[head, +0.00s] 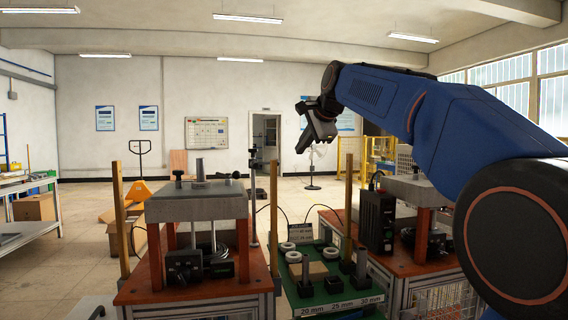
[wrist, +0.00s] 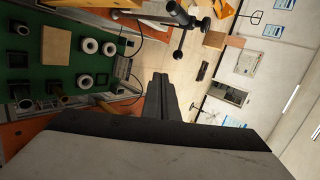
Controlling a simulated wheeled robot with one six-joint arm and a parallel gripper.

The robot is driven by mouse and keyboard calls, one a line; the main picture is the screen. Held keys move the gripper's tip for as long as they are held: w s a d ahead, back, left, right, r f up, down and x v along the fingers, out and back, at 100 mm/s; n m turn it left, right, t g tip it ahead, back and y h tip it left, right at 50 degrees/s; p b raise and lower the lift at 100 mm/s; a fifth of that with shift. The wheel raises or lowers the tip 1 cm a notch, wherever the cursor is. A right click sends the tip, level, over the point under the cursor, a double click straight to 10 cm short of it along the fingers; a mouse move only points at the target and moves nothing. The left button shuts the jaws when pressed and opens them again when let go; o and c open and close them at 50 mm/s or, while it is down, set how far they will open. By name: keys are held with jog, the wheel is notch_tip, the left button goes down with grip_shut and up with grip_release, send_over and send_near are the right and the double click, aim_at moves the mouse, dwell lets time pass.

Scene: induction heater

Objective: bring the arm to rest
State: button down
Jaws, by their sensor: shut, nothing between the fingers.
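My blue arm (head: 440,125) reaches from the right side of the head view toward the upper middle, raised above the benches. My gripper (head: 318,128) hangs at its end in the air, well clear of the work surfaces. In the wrist view the dark fingers of my gripper (wrist: 160,88) lie together with nothing between them. The fingertips in the head view are small and dark, so their detail is hard to make out.
Left stands a press-like fixture (head: 198,200) on an orange-topped bench. A green board (head: 330,296) with rings and blocks lies in the middle, also in the wrist view (wrist: 40,82). A black unit (head: 376,222) stands on the right bench. Yellow posts (head: 274,228) rise between them.

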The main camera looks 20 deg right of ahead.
jog(key=s+a+f+n+g, duration=0.2)
jog(key=s+f+n, duration=0.6)
jog(key=s+f, duration=1.2)
jog(key=s+a+f+n+g+h, duration=0.1)
jog(key=s+a+f+n+g, duration=0.2)
jog(key=s+f+n, duration=0.5)
jog(key=s+f, duration=0.6)
jog(key=f, duration=0.3)
jog(key=s+f, duration=0.6)
jog(key=f, duration=0.3)
jog(key=shift+s+n+g, duration=0.4)
